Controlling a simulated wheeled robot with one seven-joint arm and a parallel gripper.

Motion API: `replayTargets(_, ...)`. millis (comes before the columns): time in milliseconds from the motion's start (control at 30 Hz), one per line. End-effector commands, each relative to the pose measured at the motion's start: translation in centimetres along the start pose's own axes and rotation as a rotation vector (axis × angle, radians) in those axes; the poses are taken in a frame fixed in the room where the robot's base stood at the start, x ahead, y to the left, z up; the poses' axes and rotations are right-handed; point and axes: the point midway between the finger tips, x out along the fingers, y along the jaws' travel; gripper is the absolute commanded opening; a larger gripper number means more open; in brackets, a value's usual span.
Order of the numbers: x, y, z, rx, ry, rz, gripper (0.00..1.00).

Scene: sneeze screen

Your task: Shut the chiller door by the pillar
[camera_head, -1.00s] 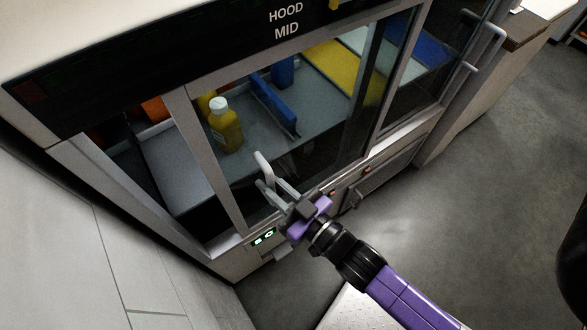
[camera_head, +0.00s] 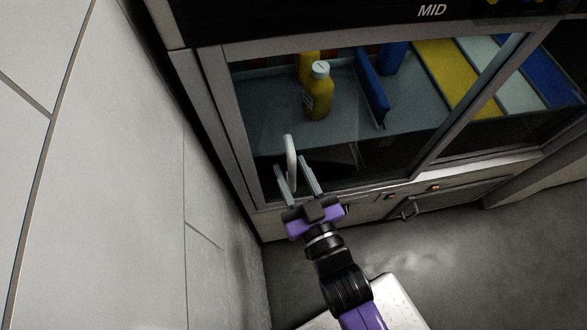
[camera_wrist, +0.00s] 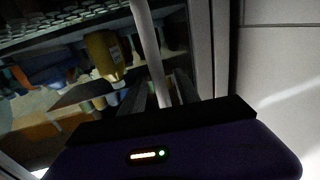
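The chiller door is a sliding glass panel in a grey frame (camera_head: 222,120), beside the pale tiled pillar (camera_head: 120,170). Its left upright lies close against the cabinet's left post (camera_head: 188,95), with no clear gap visible. The door's pale upright handle (camera_head: 291,158) stands out from the glass. My gripper (camera_head: 298,182) is at the handle's lower part, its two grey fingers apart with the handle between them. The wrist view also shows the handle (camera_wrist: 147,40) running down between the fingers (camera_wrist: 163,88). I cannot tell whether either finger touches it.
Behind the glass are a yellow bottle (camera_head: 318,92), a blue divider (camera_head: 371,88) and coloured boards (camera_head: 447,75). The pillar stands close to the left of my arm. Grey floor (camera_head: 440,240) is open to the right. A lower panel with a small handle (camera_head: 408,210) lies below the door.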

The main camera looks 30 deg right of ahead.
Motion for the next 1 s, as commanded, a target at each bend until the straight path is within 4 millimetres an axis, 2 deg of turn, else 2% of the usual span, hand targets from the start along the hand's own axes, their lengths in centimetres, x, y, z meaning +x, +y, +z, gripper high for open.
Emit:
replayTargets(167, -0.1, 0.0, 0.1, 0.0, -0.001, 0.0, 0.38)
replayTargets(267, -0.9, -0.1, 0.1, 0.002, -0.002, -0.001, 0.38)
replayTargets(500, -4.6, -0.1, 0.3, 0.002, -0.003, -0.002, 0.38)
replayTargets(700, -7.0, -0.1, 0.2, 0.0, -0.002, -0.001, 0.38)
replayTargets(1000, -7.8, 0.0, 0.0, 0.0, 0.001, 0.0, 0.38)
